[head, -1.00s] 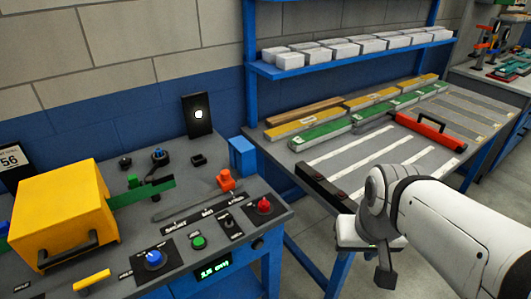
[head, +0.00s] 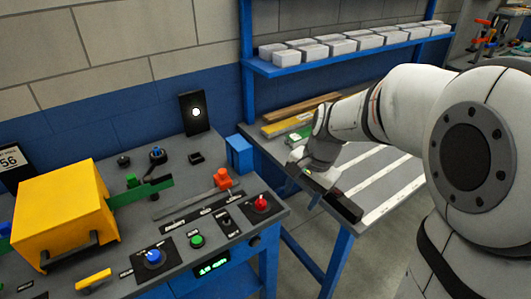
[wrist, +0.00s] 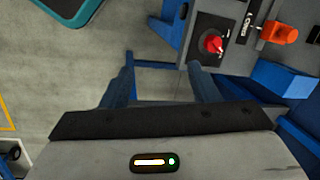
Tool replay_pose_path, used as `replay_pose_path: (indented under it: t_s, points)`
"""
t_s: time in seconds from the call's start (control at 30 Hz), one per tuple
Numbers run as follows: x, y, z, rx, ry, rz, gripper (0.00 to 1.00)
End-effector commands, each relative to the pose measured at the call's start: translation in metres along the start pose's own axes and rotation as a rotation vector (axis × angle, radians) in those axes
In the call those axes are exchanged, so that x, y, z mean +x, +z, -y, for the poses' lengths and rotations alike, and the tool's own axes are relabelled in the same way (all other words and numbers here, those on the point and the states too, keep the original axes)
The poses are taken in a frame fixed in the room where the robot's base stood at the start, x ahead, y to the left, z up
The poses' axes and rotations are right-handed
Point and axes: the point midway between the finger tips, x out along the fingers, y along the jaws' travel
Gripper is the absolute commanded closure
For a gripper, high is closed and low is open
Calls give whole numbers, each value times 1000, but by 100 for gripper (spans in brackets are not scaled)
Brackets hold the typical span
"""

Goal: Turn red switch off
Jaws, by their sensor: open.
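The red switch (head: 262,203) is a red rotary knob on a black plate at the right front corner of the grey control panel (head: 215,217). It also shows near the top of the wrist view (wrist: 213,43). My gripper (head: 308,172) is above the left end of the neighbouring workbench, to the right of the switch and apart from it. It is open and holds nothing that I can see; its fingers are small in the head view. Which way the knob is turned is too small to tell.
An orange block (head: 222,178) sits on a slider behind the red switch. A green button (head: 197,241) and a blue knob (head: 153,258) are to its left. A floor gap separates panel and bench.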

Motion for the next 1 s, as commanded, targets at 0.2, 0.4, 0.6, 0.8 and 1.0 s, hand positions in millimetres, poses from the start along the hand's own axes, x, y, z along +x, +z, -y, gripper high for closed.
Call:
replay_pose_path:
  t_s: [0.2,0.4,0.6,0.8,1.0]
  points:
    - [46,-36,67,395,-2,130,45]
    - [83,-52,102,639,14,201,45]
    - [102,-56,112,726,23,227,45]
    - [129,-50,113,729,25,227,45]
    - [159,-44,115,729,24,227,45]
